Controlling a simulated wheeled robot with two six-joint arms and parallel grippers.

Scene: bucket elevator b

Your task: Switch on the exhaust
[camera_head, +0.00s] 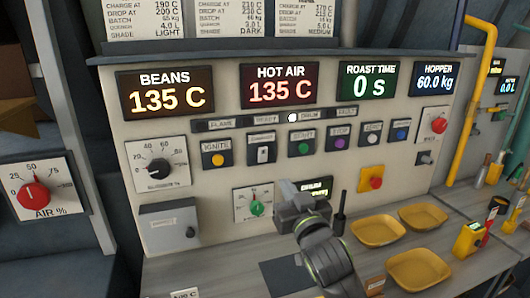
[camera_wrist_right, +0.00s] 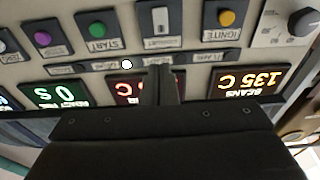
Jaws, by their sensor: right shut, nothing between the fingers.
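The control panel's button row holds a small white rocker switch (camera_head: 263,154) on a dark plate, between the yellow ignite button (camera_head: 218,160) and the green start button (camera_head: 304,148). Its label is too small to read, so I cannot tell whether it is the exhaust switch, nor its position. The rocker switch also shows upside down in the right wrist view (camera_wrist_right: 160,20). My right gripper (camera_head: 290,188) is shut and empty, below the button row in the head view. Its shut fingers (camera_wrist_right: 161,72) point toward the panel in the wrist view. My left gripper is out of view.
One white indicator (camera_head: 292,117) is lit above the buttons. A green-pointer dial (camera_head: 257,208) is just left of my right gripper. A red knob (camera_head: 376,183) on a yellow plate and yellow trays (camera_head: 378,231) lie to its right. A grey box (camera_head: 169,228) juts out at left.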

